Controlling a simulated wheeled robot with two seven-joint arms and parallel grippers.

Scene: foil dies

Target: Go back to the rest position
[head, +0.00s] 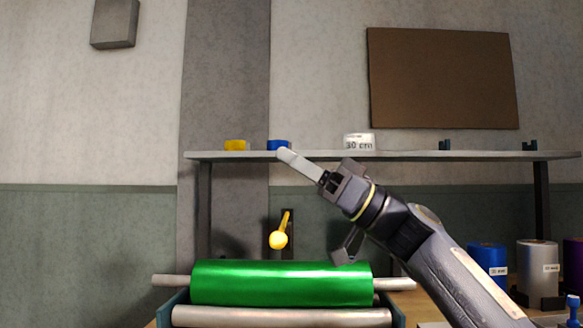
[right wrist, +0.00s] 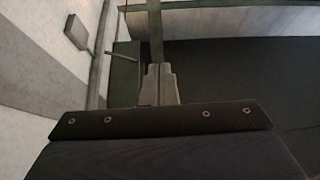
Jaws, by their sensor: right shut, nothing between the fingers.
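My right gripper (head: 287,155) is raised in front of the shelf, with its fingers pointing up and to the left. Its fingers are closed together with nothing between them. In the head view its tips overlap the shelf edge just below a blue ring; I cannot tell whether they touch. In the right wrist view the closed grey fingers (right wrist: 159,84) show beyond the dark gripper body. My left gripper is not in view.
A green foil roll (head: 281,284) lies across a roller machine below. A yellow-knobbed lever (head: 279,239) stands behind it. The shelf (head: 420,156) carries a yellow ring (head: 236,145), a blue ring (head: 278,145) and a white roll (head: 359,141). Blue and silver rolls (head: 537,270) stand at right.

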